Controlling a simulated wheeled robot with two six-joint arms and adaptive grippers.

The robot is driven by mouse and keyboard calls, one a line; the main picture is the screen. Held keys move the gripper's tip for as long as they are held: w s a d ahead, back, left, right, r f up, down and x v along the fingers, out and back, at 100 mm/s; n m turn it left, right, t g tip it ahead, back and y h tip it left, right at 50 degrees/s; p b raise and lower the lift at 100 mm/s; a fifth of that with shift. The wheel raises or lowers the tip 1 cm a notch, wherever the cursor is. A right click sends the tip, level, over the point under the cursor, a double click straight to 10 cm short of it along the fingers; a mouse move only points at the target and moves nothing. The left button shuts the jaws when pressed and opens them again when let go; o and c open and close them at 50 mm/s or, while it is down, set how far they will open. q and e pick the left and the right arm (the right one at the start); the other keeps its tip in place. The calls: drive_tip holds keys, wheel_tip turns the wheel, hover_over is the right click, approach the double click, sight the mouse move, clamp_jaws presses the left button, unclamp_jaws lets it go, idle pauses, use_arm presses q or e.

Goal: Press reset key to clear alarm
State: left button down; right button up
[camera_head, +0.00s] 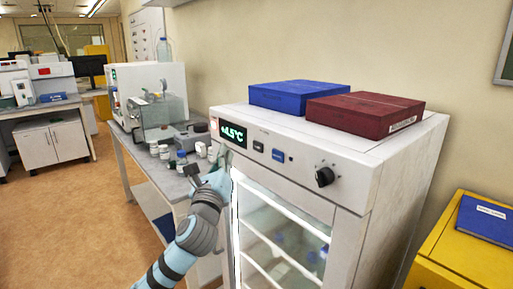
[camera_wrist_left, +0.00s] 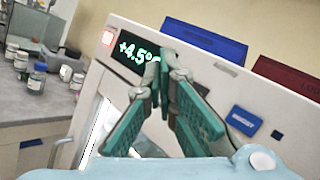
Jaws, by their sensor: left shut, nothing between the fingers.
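The white fridge cabinet (camera_head: 300,135) has a display (camera_head: 236,134) showing +4.5°C in green. On the panel are a dark key (camera_head: 258,147) and a blue key (camera_head: 278,154). In the left wrist view the blue key (camera_wrist_left: 244,121) carries a small white label that seems to read RESET. My left gripper (camera_head: 222,173) is shut and empty at the left front of the cabinet, below the display.
A black knob (camera_head: 325,176) sits right of the keys. A glass door (camera_head: 280,235) with a lit edge is below. A blue box (camera_head: 298,97) and a dark red box (camera_head: 365,115) lie on top. Several small bottles (camera_head: 181,158) stand on the left bench.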

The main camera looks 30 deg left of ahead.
sight(258, 146)
use_arm(q)
drive_tip(key=w+d, duration=0.2)
drive_tip(key=w, duration=0.4)
drive_tip(key=shift+w, duration=0.25)
drive_tip(key=shift+w, duration=0.1)
idle(1.0)
drive_tip(key=shift+w+d+p, duration=0.15)
drive_tip(key=shift+w+p, duration=0.15)
